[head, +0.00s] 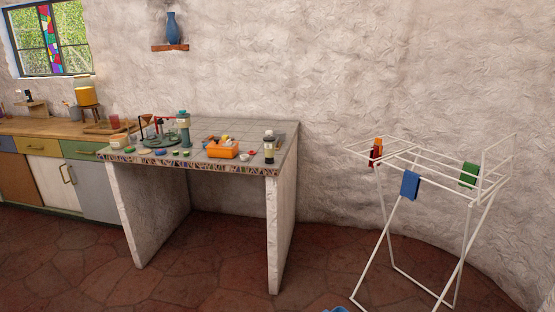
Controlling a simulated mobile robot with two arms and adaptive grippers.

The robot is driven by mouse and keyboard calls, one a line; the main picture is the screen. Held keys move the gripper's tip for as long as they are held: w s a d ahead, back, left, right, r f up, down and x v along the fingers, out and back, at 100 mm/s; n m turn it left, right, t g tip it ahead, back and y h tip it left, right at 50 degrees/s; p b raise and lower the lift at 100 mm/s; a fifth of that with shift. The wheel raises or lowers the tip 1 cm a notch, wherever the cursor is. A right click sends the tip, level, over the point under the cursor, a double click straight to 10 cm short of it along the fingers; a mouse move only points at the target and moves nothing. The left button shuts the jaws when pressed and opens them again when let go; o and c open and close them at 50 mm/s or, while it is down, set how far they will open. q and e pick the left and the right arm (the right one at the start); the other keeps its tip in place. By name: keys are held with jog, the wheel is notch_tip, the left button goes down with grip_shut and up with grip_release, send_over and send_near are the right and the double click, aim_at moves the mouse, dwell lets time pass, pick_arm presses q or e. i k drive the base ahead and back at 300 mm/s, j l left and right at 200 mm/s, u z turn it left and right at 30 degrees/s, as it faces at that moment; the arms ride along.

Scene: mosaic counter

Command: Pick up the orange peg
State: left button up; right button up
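I cannot make out an orange peg for certain at this size. A white drying rack (420,165) stands at the right. A red-orange item (376,152) hangs at its left end; I cannot tell whether a peg is on it. A blue cloth (410,185) hangs on the front bar and a green cloth (469,174) hangs at the right end. Neither of my grippers is in view.
A mosaic counter (262,140) at centre left bears an orange tray (222,149), a dark bottle (269,148) and several small items. A blue object (336,309) is cut off at the bottom edge. Tiled floor (315,245) is clear between counter and rack.

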aim_at(378, 141)
jog(key=i+j+u, duration=0.2)
jog(key=i+u, duration=0.25)
jog(key=i, duration=0.45)
jog(key=i+l+u, duration=0.1)
jog(key=i+u, duration=0.35)
jog(key=i, duration=0.5)
jog(key=i+z, duration=0.5)
jog(key=i+j+z, duration=0.2)
jog(key=i+z, duration=0.25)
jog(key=i+j+z, duration=0.3)
jog(key=z, duration=0.2)
